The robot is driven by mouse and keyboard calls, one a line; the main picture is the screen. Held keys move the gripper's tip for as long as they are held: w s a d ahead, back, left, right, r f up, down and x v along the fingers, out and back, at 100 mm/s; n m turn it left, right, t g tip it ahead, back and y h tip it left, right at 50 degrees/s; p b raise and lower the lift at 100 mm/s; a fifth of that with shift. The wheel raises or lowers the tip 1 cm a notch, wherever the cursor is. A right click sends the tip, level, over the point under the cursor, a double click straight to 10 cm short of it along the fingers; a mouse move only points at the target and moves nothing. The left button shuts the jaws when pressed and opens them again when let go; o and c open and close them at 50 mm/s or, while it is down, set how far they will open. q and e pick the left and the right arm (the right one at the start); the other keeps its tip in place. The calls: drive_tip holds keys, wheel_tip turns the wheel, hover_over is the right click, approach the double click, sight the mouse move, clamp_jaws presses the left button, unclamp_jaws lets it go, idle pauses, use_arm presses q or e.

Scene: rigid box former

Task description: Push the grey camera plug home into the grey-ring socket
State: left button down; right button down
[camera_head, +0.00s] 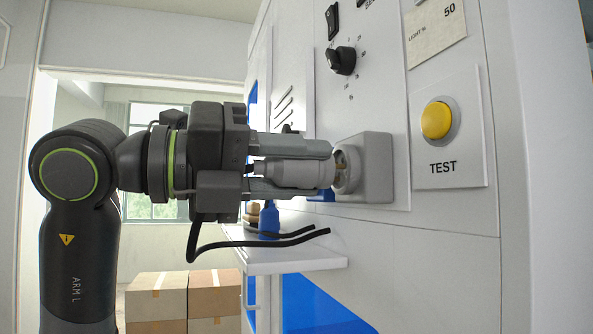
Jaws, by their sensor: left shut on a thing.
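The grey camera plug (291,173) lies level between the fingers of my left gripper (325,170), which is shut on it. Its front end points right, at the mouth of the grey-ring socket (375,168) on the white machine panel. A black cable (262,242) hangs below the gripper and runs right. My right gripper is not in view.
A yellow TEST button (437,120) is right of the socket. A black knob (341,60) and a switch (332,21) are above. A white shelf (290,259) with a blue item (269,219) is below. Cardboard boxes (157,299) stand behind at lower left.

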sight(253, 167)
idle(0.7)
use_arm(q)
drive_tip(key=shift+w+d+b, duration=0.15)
drive_tip(key=shift+d+b, duration=0.15)
drive_tip(key=shift+d, duration=0.2)
drive_tip(key=c, duration=0.9)
unclamp_jaws()
drive_tip(key=shift+a, duration=0.1)
drive_tip(key=shift+o, duration=0.2)
drive_tip(key=shift+b+v, duration=0.85)
drive_tip(key=shift+v, duration=3.15)
